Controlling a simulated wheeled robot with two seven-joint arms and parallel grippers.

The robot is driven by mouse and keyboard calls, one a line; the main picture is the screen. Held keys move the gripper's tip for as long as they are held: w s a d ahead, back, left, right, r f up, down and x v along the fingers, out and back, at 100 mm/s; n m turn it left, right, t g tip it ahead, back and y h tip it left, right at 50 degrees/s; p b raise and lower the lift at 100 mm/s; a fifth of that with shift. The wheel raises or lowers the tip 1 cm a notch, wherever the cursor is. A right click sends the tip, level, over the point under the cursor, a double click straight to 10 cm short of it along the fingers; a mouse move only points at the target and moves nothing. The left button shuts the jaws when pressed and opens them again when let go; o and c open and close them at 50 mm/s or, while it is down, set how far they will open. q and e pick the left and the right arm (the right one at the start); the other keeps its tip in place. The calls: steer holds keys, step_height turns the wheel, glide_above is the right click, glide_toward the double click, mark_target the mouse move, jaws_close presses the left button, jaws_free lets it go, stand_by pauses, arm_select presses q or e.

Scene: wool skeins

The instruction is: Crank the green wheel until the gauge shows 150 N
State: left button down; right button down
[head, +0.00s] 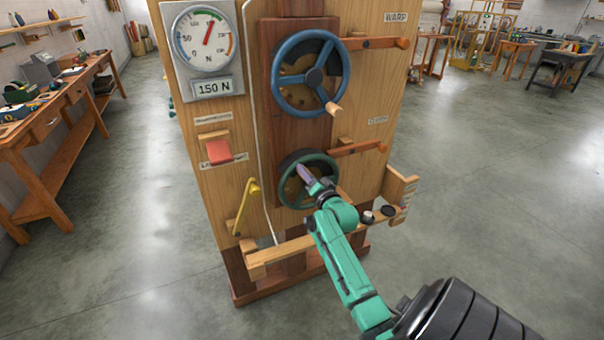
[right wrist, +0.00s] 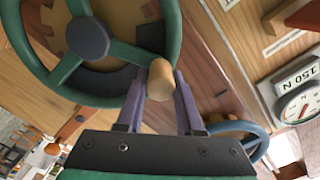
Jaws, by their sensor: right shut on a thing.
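The green wheel (head: 283,187) is mounted low on the wooden panel, and its rim and hub fill the upper left of the right wrist view (right wrist: 115,55). My right gripper (head: 318,184) is shut on the wheel's wooden crank knob (right wrist: 160,82), with one purple finger on each side of it. The knob is mostly hidden by the gripper in the head view. The round gauge (head: 204,40) is at the panel's top left. Its red needle points up and slightly right. The plate below it (head: 212,88) reads 150 N. My left gripper is out of view.
A larger blue wheel (head: 276,75) with its own knob sits above the green wheel. A red block (head: 219,151) and a yellow lever (head: 245,205) are on the panel's left. A wooden ledge (head: 285,249) juts out below. Open floor surrounds the stand.

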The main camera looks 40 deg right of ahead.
steer(key=shift+d+r, duration=0.25)
steer(key=shift+r, duration=0.05)
steer(key=shift+m, duration=0.3)
steer(key=c, duration=0.5)
jaws_free()
steer(key=shift+s, duration=0.1)
steer(key=shift+c, duration=0.2)
steer(key=shift+f, duration=0.2)
